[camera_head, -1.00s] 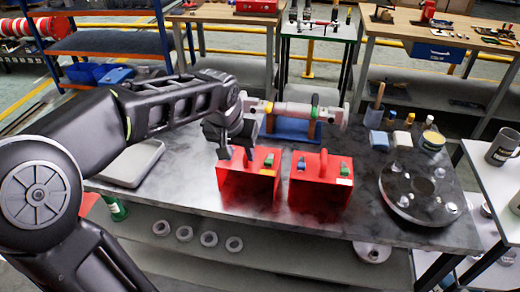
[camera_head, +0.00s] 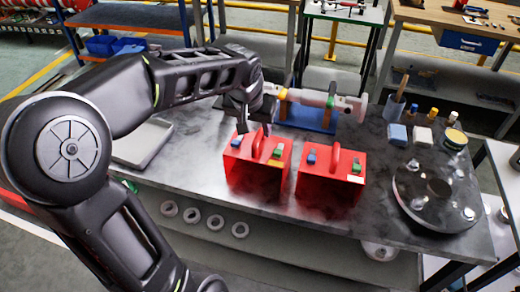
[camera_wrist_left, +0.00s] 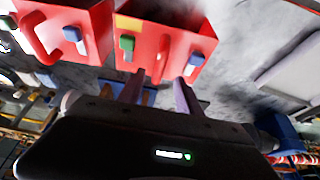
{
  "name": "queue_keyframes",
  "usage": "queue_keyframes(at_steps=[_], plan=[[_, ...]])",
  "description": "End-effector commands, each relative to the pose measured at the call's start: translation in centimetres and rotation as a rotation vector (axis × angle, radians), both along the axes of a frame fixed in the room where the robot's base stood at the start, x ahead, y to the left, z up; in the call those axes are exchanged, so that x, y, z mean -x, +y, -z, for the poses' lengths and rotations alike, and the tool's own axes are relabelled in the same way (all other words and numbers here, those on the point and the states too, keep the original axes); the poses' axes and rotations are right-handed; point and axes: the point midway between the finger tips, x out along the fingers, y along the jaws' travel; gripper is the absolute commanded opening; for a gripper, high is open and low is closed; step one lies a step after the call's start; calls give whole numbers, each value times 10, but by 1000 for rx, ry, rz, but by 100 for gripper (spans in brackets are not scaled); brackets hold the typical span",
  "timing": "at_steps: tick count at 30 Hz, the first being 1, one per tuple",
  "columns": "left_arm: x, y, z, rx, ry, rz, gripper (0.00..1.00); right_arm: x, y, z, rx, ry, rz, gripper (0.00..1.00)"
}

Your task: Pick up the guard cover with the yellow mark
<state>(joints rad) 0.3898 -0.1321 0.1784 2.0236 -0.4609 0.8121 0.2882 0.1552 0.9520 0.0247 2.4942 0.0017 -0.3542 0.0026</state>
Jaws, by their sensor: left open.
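Two red guard covers stand side by side on the dark worktable. The left one (camera_head: 246,178) has a yellow mark (camera_head: 274,163), a loop handle (camera_head: 256,146), and a blue and a green block on top. The right one (camera_head: 330,184) has a pale mark instead. My left gripper (camera_head: 254,129) is open just above the handle of the yellow-marked cover. In the left wrist view, its fingers (camera_wrist_left: 158,90) point toward that cover (camera_wrist_left: 170,35), with nothing between them. Whether the fingers touch the handle cannot be told. My right gripper is not in view.
A pipe-like assembly on a blue stand (camera_head: 306,116) is close behind the covers. A round metal flange (camera_head: 410,205) lies to the right. A grey tray (camera_head: 140,146) lies to the left. Small bottles, blocks and a brush cup (camera_head: 393,109) stand at the back right.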

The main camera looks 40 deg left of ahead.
Motion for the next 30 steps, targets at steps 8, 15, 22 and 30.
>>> queue_keyframes(at_steps=[8, 15, 22, 30], plan=[[-1, 0, 2, 0, 2, 1, 41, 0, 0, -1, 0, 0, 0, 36], [-15, 1, 29, 2, 6, 1, 41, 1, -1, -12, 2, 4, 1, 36], [-22, 4, 47, 0, 0, 1, 41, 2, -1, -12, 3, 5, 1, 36], [-22, 4, 47, 1, 0, 1, 41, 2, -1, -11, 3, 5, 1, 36]])
